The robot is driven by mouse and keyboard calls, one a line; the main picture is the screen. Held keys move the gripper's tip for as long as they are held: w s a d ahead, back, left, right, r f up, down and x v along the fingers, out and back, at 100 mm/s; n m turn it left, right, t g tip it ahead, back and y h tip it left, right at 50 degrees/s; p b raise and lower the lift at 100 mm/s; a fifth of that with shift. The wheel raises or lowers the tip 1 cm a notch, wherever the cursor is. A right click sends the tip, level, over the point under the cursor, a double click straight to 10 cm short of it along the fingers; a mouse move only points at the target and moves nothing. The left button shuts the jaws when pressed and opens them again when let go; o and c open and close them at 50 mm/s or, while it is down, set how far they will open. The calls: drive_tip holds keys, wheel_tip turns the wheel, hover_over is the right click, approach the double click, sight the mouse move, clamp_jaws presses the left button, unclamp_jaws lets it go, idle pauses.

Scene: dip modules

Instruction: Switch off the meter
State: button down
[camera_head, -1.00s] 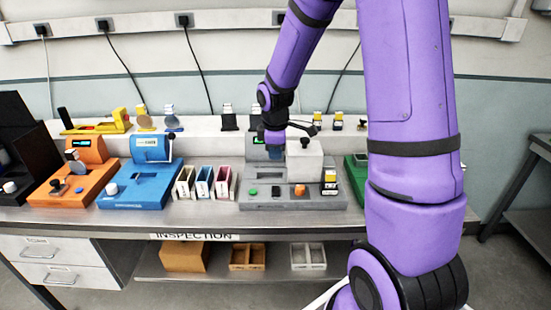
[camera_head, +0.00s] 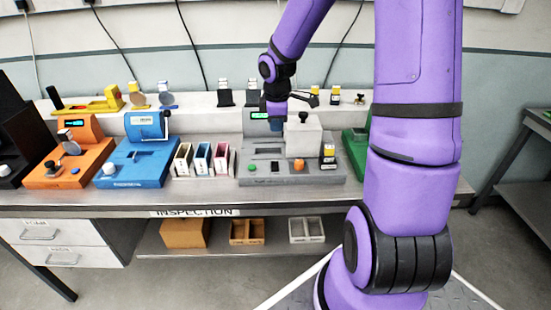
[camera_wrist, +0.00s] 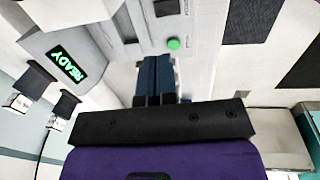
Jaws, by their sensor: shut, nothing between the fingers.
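A grey bench unit (camera_head: 262,180), which looks like the meter, stands at the middle of the bench. Its front has a green button (camera_head: 252,168), a black rocker switch (camera_head: 275,166) and an orange knob (camera_head: 298,165). Its lit display (camera_wrist: 66,63) reads READY in the wrist view. My gripper (camera_head: 276,124) is shut and empty, with blue fingers, above the unit's back left part. In the wrist view the fingers (camera_wrist: 155,75) point towards the green button (camera_wrist: 173,43), and the black switch (camera_wrist: 166,8) lies beyond it. I see no contact with either.
A white block with a black knob (camera_head: 303,135) rises on the unit, right of my gripper. A small yellow-and-black module (camera_head: 328,153) stands at its right. Three small bins (camera_head: 203,160), a blue device (camera_head: 140,170) and an orange device (camera_head: 70,165) stand to the left.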

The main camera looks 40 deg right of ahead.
sight(276, 166)
drive_tip(key=f, duration=0.4)
drive_tip(key=w+f, duration=0.1)
drive_tip(key=f, duration=0.8)
drive_tip(key=shift+w+d+f, duration=0.2)
drive_tip(key=shift+d, duration=0.2)
drive_tip(key=shift+d+f, duration=0.1)
drive_tip(key=shift+f, duration=0.15)
drive_tip(key=shift+f, duration=0.2)
drive_tip(key=shift+s, duration=0.1)
drive_tip(key=shift+s+a+r, duration=0.2)
drive_tip(key=shift+s+a, duration=0.25)
drive_tip(key=shift+s, duration=0.1)
drive_tip(key=shift+r, duration=0.1)
